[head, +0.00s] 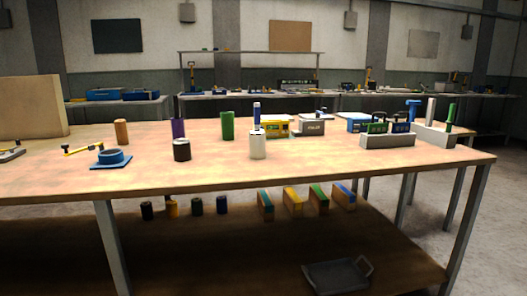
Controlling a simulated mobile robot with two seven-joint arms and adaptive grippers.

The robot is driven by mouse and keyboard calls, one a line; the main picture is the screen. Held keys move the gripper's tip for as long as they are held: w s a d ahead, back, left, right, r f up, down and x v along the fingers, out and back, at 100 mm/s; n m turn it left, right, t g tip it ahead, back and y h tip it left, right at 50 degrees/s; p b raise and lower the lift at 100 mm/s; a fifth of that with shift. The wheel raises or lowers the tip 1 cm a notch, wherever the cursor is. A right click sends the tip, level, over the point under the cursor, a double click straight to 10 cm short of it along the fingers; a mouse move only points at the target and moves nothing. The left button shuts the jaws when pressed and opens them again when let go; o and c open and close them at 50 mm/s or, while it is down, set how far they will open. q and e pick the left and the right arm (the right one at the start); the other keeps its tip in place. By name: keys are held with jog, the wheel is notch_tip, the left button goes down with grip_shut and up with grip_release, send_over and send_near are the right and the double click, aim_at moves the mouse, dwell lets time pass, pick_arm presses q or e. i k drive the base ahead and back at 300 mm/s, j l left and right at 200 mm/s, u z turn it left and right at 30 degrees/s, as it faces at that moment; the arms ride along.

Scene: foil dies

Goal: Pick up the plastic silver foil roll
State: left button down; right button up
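A pale silver-white cylinder (258,147), which looks like the silver foil roll, stands upright on the wooden workbench (340,170) near its front edge. A blue upright object (257,113) shows directly above it; I cannot tell if it stands behind or in it. A green cylinder (227,126), a black one (182,150), a purple one (178,128) and a brown one (121,132) stand to its left. Neither of my grippers is in view.
Yellow (277,128) and grey (311,126) boxes stand behind the roll. A grey holder with tools (388,140) stands right. Below is a shelf with a grey tray (338,275). The bench's front right is clear.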

aim_at(258, 140)
jog(key=i+l+u, duration=0.45)
jog(key=i+l, duration=0.25)
